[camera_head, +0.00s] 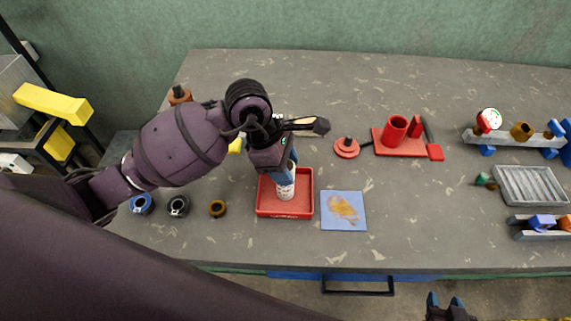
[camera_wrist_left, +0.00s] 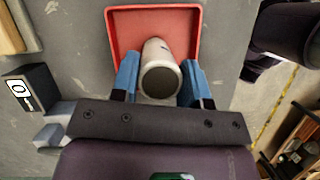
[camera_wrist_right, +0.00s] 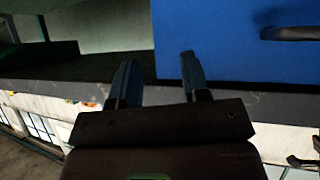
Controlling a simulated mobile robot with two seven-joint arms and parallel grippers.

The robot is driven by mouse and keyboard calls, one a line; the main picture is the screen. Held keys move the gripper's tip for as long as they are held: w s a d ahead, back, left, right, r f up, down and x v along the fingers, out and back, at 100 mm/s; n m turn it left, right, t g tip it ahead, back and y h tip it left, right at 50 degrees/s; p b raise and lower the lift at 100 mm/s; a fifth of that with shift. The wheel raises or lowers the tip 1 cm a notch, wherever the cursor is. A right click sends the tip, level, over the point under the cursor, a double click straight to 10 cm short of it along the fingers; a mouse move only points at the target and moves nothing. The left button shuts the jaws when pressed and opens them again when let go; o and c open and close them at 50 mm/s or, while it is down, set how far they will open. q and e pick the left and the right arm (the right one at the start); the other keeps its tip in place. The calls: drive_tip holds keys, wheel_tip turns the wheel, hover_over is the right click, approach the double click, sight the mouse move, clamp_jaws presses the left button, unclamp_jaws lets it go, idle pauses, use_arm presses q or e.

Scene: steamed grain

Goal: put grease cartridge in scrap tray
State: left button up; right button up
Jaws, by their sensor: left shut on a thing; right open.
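A white cylindrical grease cartridge (camera_head: 285,190) stands roughly upright at the red scrap tray (camera_head: 305,208). My left gripper (camera_head: 285,172) is shut on the cartridge from above. In the left wrist view the cartridge (camera_wrist_left: 159,68), with a dark round end, sits between the blue fingers of the left gripper (camera_wrist_left: 160,85), over the red tray (camera_wrist_left: 190,20). I cannot tell whether the cartridge touches the tray floor. My right gripper (camera_wrist_right: 158,80) is open and empty, in front of the bench's blue drawer; its tips show at the bottom of the head view (camera_head: 445,303).
A blue cloth with a tan stain (camera_head: 343,210) lies just right of the tray. Small ring parts (camera_head: 178,205) stand to its left. A red fixture (camera_head: 400,140) and a grey slotted tray (camera_head: 530,186) stand further right. The front middle-right of the bench is clear.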

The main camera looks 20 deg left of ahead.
use_arm(q)
drive_tip(key=o, duration=1.2)
drive_tip(key=shift+o, duration=0.2)
drive_tip(key=shift+r, duration=0.1)
drive_tip(key=shift+a+r, duration=0.1)
drive_tip(key=shift+r, duration=0.15)
drive_tip(key=v, duration=1.1)
drive_tip(key=shift+r, duration=0.2)
drive_tip(key=shift+a, duration=0.1)
